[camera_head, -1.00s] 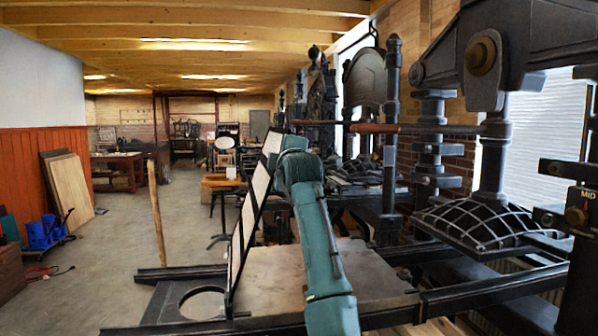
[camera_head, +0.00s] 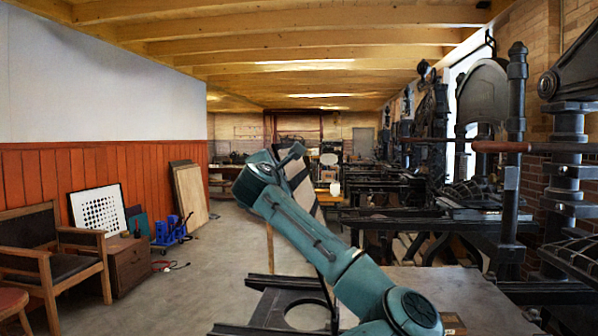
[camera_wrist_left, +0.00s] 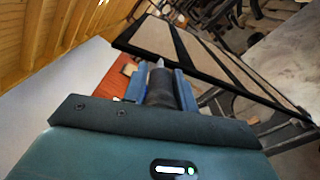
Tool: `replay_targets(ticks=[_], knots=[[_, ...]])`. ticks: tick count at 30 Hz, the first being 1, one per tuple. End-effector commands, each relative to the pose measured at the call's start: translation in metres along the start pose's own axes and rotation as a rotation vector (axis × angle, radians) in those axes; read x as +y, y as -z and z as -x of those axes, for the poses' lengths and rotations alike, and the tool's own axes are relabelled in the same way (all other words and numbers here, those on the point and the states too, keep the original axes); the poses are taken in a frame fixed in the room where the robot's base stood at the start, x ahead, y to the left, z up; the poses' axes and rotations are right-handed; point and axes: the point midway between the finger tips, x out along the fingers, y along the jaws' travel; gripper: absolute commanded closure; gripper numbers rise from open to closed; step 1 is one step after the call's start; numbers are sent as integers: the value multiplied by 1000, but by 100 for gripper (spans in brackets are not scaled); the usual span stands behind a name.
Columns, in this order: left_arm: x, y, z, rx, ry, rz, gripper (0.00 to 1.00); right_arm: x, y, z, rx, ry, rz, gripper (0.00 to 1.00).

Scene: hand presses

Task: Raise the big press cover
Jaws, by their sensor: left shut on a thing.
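The big press cover (camera_head: 307,197) is a long black-framed panel with pale sections. In the head view it stands raised at a steep slant, its top leaning left, partly hidden behind my left arm. In the left wrist view the cover (camera_wrist_left: 203,58) crosses the upper right. My left gripper (camera_wrist_left: 160,77) is shut on the cover's dark round handle (camera_wrist_left: 160,88), with a blue finger on each side. In the head view my teal arm hides most of this grip. The right gripper is not in view.
The flat press bed (camera_head: 455,290) lies right of the cover's foot. A black frame with a round opening (camera_head: 262,312) is on the left. A wooden post (camera_head: 270,250) stands behind.

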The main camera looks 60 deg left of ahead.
Motion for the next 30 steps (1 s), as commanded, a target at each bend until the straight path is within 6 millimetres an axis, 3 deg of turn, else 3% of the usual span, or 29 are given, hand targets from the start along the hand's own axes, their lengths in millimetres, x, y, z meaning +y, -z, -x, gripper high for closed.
replay_targets(ticks=[16, 17, 18, 23, 30], knots=[[4, 8, 0, -5, -4, 25, 100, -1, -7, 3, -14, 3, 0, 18], [4, 8, 0, -5, -4, 25, 71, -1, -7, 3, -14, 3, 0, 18], [4, 8, 0, -5, -4, 25, 68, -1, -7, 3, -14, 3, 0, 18], [3, 8, 0, -3, -2, 24, 55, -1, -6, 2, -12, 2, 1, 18], [2, 9, 0, -2, 0, 24, 55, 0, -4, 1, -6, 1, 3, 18]])
